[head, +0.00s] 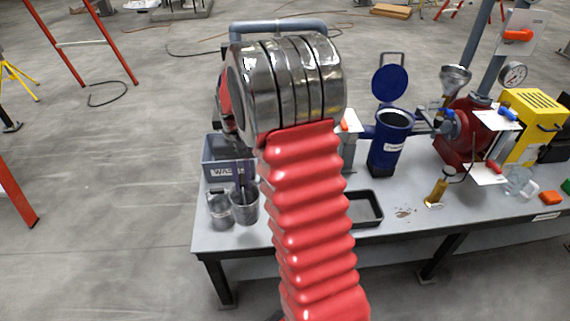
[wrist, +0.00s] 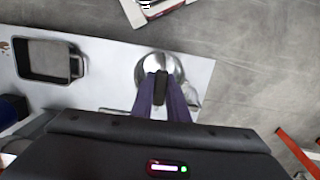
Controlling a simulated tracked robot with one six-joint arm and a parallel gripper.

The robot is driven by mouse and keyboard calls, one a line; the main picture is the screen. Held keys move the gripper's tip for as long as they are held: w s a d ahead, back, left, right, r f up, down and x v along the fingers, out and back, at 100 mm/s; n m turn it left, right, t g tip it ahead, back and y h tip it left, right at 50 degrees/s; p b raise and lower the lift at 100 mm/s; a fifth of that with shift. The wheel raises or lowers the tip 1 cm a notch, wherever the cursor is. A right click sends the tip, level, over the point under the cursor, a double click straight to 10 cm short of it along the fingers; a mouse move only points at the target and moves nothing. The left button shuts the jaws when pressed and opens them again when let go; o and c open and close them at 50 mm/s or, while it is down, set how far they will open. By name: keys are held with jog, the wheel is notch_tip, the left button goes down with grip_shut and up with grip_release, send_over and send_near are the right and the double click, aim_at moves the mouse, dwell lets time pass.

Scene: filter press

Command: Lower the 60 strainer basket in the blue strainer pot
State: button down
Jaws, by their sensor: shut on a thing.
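The blue strainer pot (head: 388,147) stands upright on the table, right of my arm in the head view. Its blue lid (head: 390,83) is swung up and the mouth is open. My gripper (head: 243,178) has purple fingers and is left of my arm. In the wrist view my gripper (wrist: 161,92) is shut on the dark handle of a round metal strainer basket (wrist: 158,61). That basket (head: 244,207) also shows in the head view. Whether it touches the table cannot be told. Another metal basket (head: 221,211) stands beside it on the left. I cannot read a 60 on either.
A grey bin (head: 219,172) stands behind the baskets. A black-rimmed tray (head: 367,209) lies between the baskets and the pot's side of the table (head: 400,228). A brass tool (head: 437,192), a red pump (head: 463,135) and a yellow unit (head: 527,125) are farther right.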

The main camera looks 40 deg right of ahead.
jog(key=w+a+n, duration=0.2)
jog(key=a+n, duration=0.1)
jog(key=a, duration=0.5)
jog(key=w+a+n, duration=0.3)
jog(key=a, duration=0.5)
jog(key=shift+w+a+r+h, duration=0.35)
jog(key=shift+h, duration=0.05)
jog(key=shift+a, duration=0.1)
